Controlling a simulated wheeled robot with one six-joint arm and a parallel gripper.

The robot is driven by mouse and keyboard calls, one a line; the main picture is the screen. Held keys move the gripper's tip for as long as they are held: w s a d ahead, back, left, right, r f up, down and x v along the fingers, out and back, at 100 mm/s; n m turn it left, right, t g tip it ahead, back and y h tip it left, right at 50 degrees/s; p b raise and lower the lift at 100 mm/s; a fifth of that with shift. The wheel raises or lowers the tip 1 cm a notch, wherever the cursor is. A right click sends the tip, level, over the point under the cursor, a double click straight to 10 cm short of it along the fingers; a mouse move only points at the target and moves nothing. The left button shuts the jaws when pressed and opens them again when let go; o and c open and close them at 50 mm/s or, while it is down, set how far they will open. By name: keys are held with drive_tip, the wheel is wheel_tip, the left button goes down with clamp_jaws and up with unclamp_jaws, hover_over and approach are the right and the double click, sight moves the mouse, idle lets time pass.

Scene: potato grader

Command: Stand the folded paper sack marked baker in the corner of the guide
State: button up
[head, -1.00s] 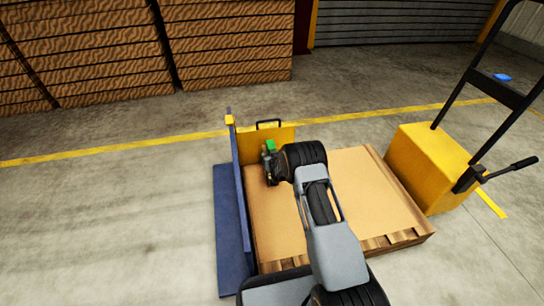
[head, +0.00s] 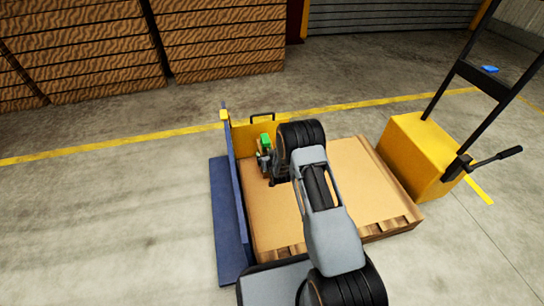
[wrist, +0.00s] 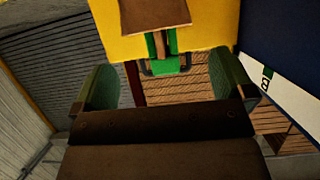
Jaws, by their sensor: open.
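The folded paper sack (wrist: 155,14) shows brown with green bands at the top of the wrist view, in front of the guide's yellow panel. Its green end (head: 265,139) shows near the guide corner in the head view. The guide has a yellow back panel (head: 292,129) with a black handle and a blue side panel (head: 238,190). My gripper (wrist: 165,66) is open, its two fingers apart with a visible gap to the sack. In the head view, my gripper (head: 265,163) is close to the sack and partly hides it. I cannot read the sack's marking.
The guide stands at the left of a pallet with a bare brown top (head: 350,185). A yellow pallet truck (head: 415,155) stands at the right. Stacked wooden crates (head: 225,40) are behind. A white label strip (wrist: 285,95) is on the blue panel. The floor at left is clear.

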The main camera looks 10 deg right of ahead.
drive_tip(key=s+r+g+p, duration=0.1)
drive_tip(key=s+r+g, duration=0.2)
drive_tip(key=s+r, duration=0.6)
drive_tip(key=s+r+g, duration=0.3)
drive_tip(key=s+r, duration=0.2)
drive_tip(key=r, duration=0.7)
drive_tip(key=s+r+g, duration=0.2)
drive_tip(key=s+r, duration=0.2)
drive_tip(key=s, duration=0.7)
drive_tip(key=s+r+g, duration=0.3)
drive_tip(key=s+r, duration=0.1)
drive_tip(key=s, duration=0.7)
drive_tip(key=shift+r, duration=0.4)
drive_tip(key=shift+w, duration=0.1)
